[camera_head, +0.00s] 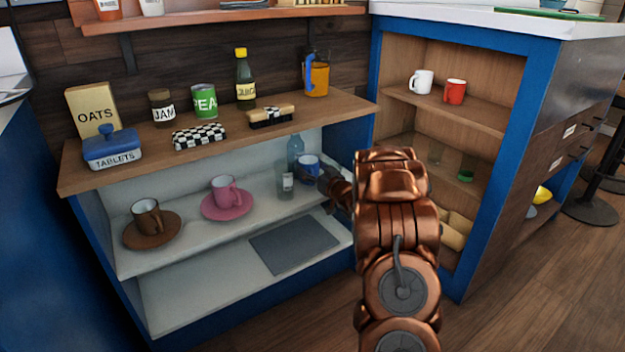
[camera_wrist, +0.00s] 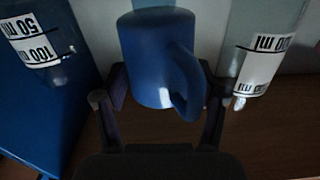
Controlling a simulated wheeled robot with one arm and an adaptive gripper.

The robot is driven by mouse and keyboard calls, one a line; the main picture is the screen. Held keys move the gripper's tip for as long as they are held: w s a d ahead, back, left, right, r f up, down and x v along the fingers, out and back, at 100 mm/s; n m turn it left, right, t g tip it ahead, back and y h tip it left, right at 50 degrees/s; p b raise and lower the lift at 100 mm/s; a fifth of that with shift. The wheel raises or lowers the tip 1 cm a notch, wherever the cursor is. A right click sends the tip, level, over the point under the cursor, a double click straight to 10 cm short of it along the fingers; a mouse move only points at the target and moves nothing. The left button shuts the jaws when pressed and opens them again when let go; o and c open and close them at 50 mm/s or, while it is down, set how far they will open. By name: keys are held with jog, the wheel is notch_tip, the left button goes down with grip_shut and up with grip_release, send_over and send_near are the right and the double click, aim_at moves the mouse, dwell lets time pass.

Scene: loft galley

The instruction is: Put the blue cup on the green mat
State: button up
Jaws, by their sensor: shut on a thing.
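The blue cup (camera_head: 308,167) is at the right end of the upper white shelf in the open blue unit. In the wrist view the blue cup (camera_wrist: 158,55) fills the middle, its handle towards the right finger. My gripper (camera_wrist: 160,92) is shut on it, one finger on each side. In the head view my gripper (camera_head: 328,183) reaches in from the right, partly hidden by my arm. Whether the cup touches the shelf cannot be told. A flat green strip, seemingly the green mat (camera_head: 545,13), lies on the white counter at the upper right.
Clear labelled containers stand close on both sides of the cup, left (camera_wrist: 45,45) and right (camera_wrist: 262,45). A pink cup (camera_head: 224,190) and a brown cup (camera_head: 147,216) stand on saucers further left. The wooden shelf (camera_head: 225,135) is above. A bluish bowl (camera_head: 553,4) is near the green strip.

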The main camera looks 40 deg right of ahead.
notch_tip(320, 180, down, 3)
jog(key=shift+r+b, duration=0.15)
jog(key=shift+b, duration=0.4)
jog(key=o, duration=1.3)
jog(key=shift+s+r, duration=0.1)
jog(key=shift+s+r+p, duration=0.1)
jog(key=shift+s+p, duration=0.25)
jog(key=s+p, duration=0.1)
jog(key=s, duration=0.2)
jog(key=s+p, duration=0.1)
jog(key=s, duration=0.3)
jog(key=s+a+p, duration=0.1)
jog(key=s, duration=0.3)
jog(key=shift+a, duration=0.1)
